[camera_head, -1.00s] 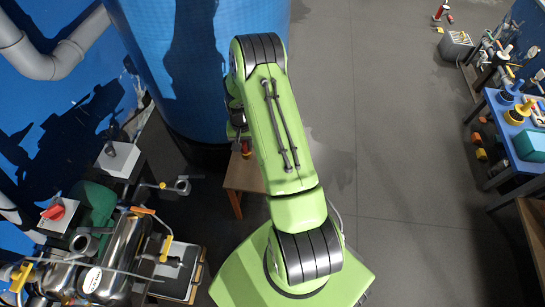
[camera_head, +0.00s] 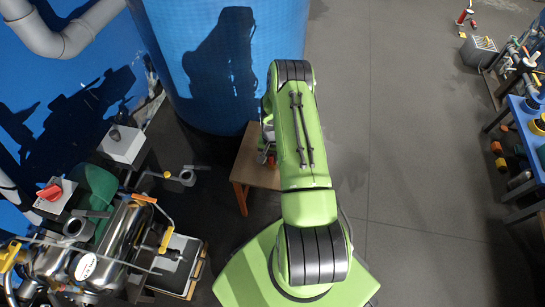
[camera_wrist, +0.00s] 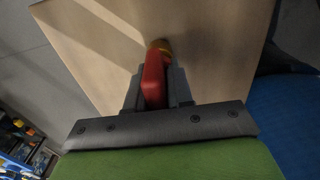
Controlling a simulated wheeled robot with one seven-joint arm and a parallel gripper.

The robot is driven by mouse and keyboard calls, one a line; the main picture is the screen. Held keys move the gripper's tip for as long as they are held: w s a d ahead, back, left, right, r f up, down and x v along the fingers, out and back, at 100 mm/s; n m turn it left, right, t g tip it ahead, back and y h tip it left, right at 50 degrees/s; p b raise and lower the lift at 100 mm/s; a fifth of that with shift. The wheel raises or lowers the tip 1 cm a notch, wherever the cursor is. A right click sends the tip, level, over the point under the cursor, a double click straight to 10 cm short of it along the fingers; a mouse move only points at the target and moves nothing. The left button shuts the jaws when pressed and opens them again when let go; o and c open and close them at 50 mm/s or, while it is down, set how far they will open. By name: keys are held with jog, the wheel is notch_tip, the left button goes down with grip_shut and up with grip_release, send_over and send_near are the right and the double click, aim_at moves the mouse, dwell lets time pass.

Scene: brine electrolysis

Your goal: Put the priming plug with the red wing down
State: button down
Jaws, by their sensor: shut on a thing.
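My gripper (camera_wrist: 157,84) is shut on the priming plug with the red wing (camera_wrist: 153,77). The red wing sits between the two dark fingers, and a small yellow-orange part shows just beyond it. Behind the plug in the wrist view is a bare wooden tabletop (camera_wrist: 205,50). In the head view my gripper is partly hidden by my arm, above a small wooden table (camera_head: 247,172); a bit of the plug's red (camera_head: 262,158) shows there. I cannot tell whether the plug touches the wood.
A big blue tank (camera_head: 225,70) stands right behind the small table. Steel pipework and a shiny vessel (camera_head: 115,245) fill the lower left. A blue bench (camera_head: 525,135) with several items is at the right edge. The grey floor between is open.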

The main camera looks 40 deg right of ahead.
jog(key=c, duration=1)
grip_release()
jog(key=shift+f, duration=0.15)
